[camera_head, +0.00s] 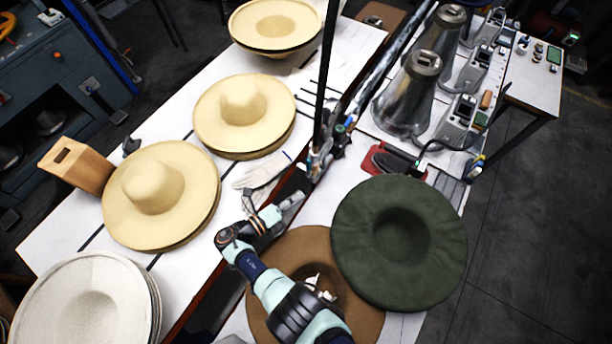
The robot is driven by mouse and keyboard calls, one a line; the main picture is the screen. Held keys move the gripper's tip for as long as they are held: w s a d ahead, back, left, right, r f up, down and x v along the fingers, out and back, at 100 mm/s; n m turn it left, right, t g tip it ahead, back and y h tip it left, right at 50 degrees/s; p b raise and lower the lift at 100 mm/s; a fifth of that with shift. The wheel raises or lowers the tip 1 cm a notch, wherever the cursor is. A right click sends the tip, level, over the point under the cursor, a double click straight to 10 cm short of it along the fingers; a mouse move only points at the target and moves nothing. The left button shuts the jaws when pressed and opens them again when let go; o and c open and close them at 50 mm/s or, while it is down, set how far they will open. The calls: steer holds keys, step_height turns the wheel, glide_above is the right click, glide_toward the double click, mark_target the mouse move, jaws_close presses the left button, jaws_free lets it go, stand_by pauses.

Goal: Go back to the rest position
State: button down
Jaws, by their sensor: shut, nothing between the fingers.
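My arm reaches up from the bottom edge, over the brown hat (370,312), and bends near the gap between the two white tables. My gripper (296,198) is small in this view, at the end of the arm, left of the dark green hat (440,240). It is shut and empty, and apart from the green hat. My arm covers much of the brown hat. The green hat lies partly over the brown hat's right edge, its crown appearing as a dark hollow.
Stacked cream hats (160,195) and white hats (85,305) sit on the left table (190,275). A wooden block (75,165) stands at its edge. A thin dark pole (325,75) rises near my gripper. Metal cones (408,95) and a red-based tool (385,160) stand beyond the green hat.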

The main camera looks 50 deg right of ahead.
stand_by(0.4)
steer(key=w+a+r+m+t+y+p, duration=0.35)
steer(key=a+r+m, duration=0.2)
steer(key=m, duration=0.35)
steer(key=w+a+r+m+t+y+p, duration=0.35)
steer(key=r+m+y, duration=0.2)
steer(key=m, duration=0.35)
steer(key=s+a+r+m+t+y+p, duration=0.1)
steer(key=a+r+m+t+y, duration=0.1)
steer(key=a+r, duration=0.3)
steer(key=s+a+r+m+t+y+p, duration=0.1)
steer(key=a+r+m+t, duration=0.3)
steer(key=r, duration=0.9)
steer(key=s+a+r+m+t+y+p, duration=0.2)
steer(key=s+a+r+m+t+y, duration=0.1)
steer(key=a+r, duration=0.4)
step_height(320, 180, up, 2)
steer(key=shift+s+r+m+t+y, duration=0.2)
steer(key=shift+m+t+y, duration=0.3)
steer(key=shift+m, duration=0.7)
